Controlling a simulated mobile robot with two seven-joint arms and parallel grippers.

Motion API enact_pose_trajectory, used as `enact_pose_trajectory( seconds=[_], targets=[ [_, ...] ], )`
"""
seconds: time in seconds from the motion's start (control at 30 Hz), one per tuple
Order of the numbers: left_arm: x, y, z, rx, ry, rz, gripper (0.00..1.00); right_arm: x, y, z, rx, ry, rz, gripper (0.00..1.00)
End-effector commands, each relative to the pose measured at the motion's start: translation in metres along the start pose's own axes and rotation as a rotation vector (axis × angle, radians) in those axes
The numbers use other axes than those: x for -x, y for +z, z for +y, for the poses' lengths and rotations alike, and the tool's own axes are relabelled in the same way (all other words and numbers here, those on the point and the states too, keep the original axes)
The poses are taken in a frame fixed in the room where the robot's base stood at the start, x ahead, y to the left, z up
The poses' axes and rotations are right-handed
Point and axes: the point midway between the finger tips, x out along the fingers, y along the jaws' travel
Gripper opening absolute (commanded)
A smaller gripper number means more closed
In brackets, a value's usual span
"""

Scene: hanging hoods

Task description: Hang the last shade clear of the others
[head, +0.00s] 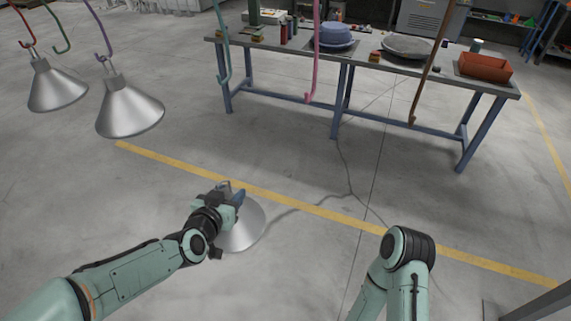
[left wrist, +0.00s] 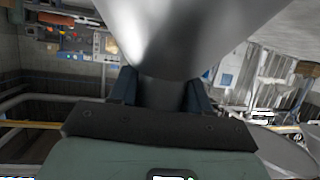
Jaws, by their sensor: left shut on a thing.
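My left gripper (head: 233,193) is shut on the neck of a silver cone shade (head: 245,232), low over the floor in the head view. In the left wrist view the held shade (left wrist: 185,35) fills the top middle, its neck between the two fingers (left wrist: 160,92). One silver shade (head: 57,90) hangs on a red hook (head: 24,30). Another silver shade (head: 130,112) hangs on a purple hook (head: 100,35). A green hook (head: 62,30), a light teal hook (head: 221,50), a pink hook (head: 314,55) and a brown hook (head: 432,65) hang empty. My right gripper is out of view.
A blue-legged workbench (head: 335,95) stands beyond the hooks, with an orange bin (head: 485,67), a blue round thing (head: 335,36) and a grey disc-like thing (head: 406,46) on it. A yellow line (head: 300,206) crosses open concrete floor. My right arm is at lower right.

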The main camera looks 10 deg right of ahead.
Motion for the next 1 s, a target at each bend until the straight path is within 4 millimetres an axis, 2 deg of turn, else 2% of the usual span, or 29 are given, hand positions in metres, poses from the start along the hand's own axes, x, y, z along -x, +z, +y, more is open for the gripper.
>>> enact_pose_trajectory(
  seconds=[0.03, 0.43, 1.0],
  targets=[
    [0.004, -0.013, 0.006, -0.011, 0.024, 0.006, 0.0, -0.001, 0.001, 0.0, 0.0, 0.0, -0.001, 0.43],
    [0.025, -0.062, 0.046, -0.068, 0.166, 0.004, 0.0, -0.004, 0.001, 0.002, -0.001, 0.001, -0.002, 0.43],
    [0.051, -0.098, 0.08, -0.12, 0.286, 0.007, 0.0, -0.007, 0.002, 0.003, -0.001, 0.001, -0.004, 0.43]
  ],
)
